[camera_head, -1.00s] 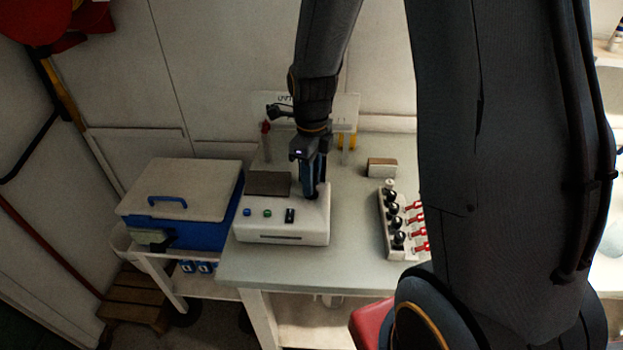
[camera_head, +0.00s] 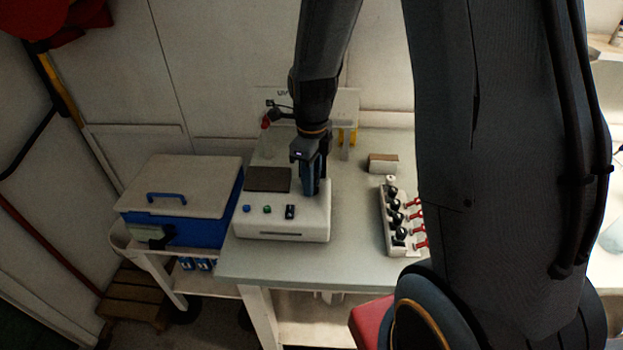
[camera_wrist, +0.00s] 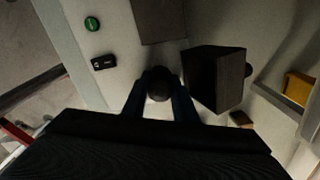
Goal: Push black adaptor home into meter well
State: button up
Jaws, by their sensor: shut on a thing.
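The white meter (camera_head: 283,225) stands on the bench with a dark panel on top and small buttons at its front. My gripper (camera_head: 312,188) points down over the right rear part of its top. In the wrist view my gripper (camera_wrist: 158,92) has its two fingers closed around the black adaptor (camera_wrist: 158,84), seen end-on as a dark round top. The adaptor's lower part and the well are hidden by the fingers, so I cannot tell how deep it sits. The meter's green button (camera_wrist: 92,24) and black switch (camera_wrist: 103,62) also show there.
A dark block (camera_wrist: 215,78) shows close beside the right finger in the wrist view. A white rack (camera_head: 392,225) with black-capped items and red clips stands to the right. A blue box (camera_head: 190,232) is left of the meter. Bare bench (camera_head: 350,215) lies between meter and rack.

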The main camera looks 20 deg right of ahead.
jog(key=o, duration=1.1)
jog(key=shift+r+b, duration=1.1)
jog(key=shift+r, duration=2.75)
